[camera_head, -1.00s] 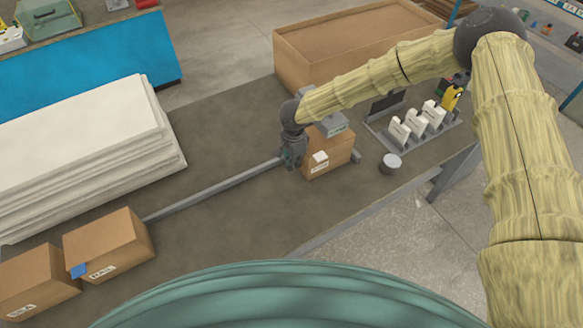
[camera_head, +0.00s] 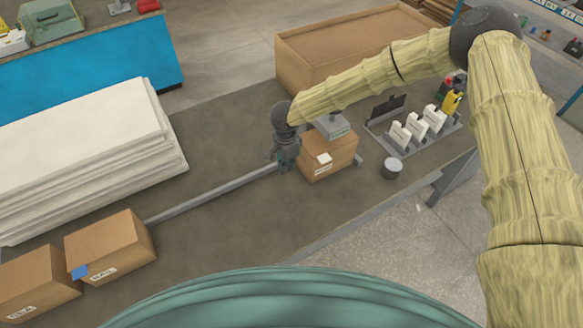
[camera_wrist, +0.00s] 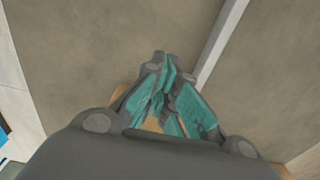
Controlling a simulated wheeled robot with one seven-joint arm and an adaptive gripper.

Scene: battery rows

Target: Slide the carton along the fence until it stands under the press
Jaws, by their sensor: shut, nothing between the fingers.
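The carton (camera_head: 327,160) is a brown box with a white label patch, standing against the far end of the fence (camera_head: 215,190), a grey rail on the bench. The press (camera_head: 334,128), a grey block with a plate, sits over the carton's back part and hides some of its top. My gripper (camera_head: 284,163) is shut and empty, just left of the carton, close to the fence. A thin gap seems to separate them. In the wrist view my gripper's teal fingers (camera_wrist: 170,95) are together, and the fence (camera_wrist: 220,42) runs beyond them.
Two brown cartons (camera_head: 110,245) (camera_head: 38,283) stand at the near left. A white sheet stack (camera_head: 85,150) lies left. Right of the carton are a grey cylinder (camera_head: 392,168) and a rack (camera_head: 400,148) of white items. A large open box (camera_head: 300,68) stands behind. The bench between is clear.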

